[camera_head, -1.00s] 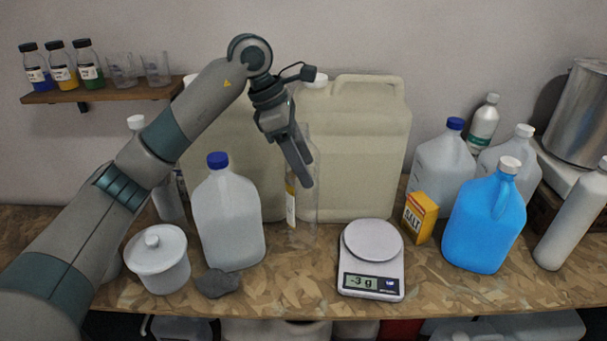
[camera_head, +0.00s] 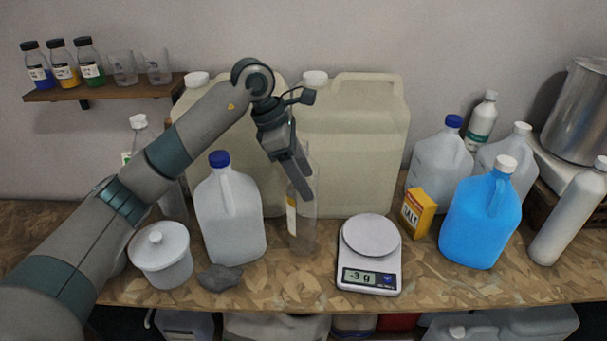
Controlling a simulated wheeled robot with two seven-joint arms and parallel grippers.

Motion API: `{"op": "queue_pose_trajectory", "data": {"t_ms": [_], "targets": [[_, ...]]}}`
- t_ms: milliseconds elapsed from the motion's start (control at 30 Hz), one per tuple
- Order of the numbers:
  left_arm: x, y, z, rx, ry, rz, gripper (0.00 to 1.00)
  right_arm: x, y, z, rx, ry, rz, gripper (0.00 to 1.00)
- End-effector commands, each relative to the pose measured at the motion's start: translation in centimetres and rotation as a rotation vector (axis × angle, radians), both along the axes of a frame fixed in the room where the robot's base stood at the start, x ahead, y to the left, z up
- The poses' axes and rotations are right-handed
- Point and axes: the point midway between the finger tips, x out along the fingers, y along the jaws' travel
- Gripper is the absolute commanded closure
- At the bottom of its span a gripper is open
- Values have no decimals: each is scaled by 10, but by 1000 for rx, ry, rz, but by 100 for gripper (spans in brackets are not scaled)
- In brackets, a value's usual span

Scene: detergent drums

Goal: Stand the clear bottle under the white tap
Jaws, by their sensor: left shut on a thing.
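The clear bottle (camera_head: 304,232), see-through with a white and yellow label, is upright in front of the two large beige drums. My left gripper (camera_head: 303,194) is shut on its upper part from above. The bottle's base is close to the tabletop; I cannot tell whether it touches. I cannot make out a white tap; the lower fronts of the left drum (camera_head: 272,150) and right drum (camera_head: 355,150) are partly covered by my arm, the bottle and a jug. My right gripper is not in view.
A blue-capped jug (camera_head: 230,215) stands just left of the bottle, with a grey rag (camera_head: 220,278) in front. A kitchen scale (camera_head: 370,236) stands to the right, beside a salt box (camera_head: 417,213) and a blue jug (camera_head: 482,220). A lidded white pot (camera_head: 162,262) is at left.

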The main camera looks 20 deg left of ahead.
Motion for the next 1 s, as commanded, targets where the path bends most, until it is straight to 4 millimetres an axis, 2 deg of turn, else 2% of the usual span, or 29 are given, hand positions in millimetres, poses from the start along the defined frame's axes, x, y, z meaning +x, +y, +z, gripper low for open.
{"op": "queue_pose_trajectory", "data": {"t_ms": [133,167,200,233,667,733,1000], "targets": [[0,0,-4,0,0,0,76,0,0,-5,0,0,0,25],[0,0,-2,0,0,0,37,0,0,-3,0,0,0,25],[0,0,-2,0,0,0,27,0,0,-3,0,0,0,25],[0,0,-2,0,0,1,25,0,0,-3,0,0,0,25],[0,0,1,0,0,0,25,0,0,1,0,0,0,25],[0,1,2,0,-1,0,25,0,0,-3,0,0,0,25],[-3,14,30,0,-4,2,25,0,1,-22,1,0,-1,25]]}}
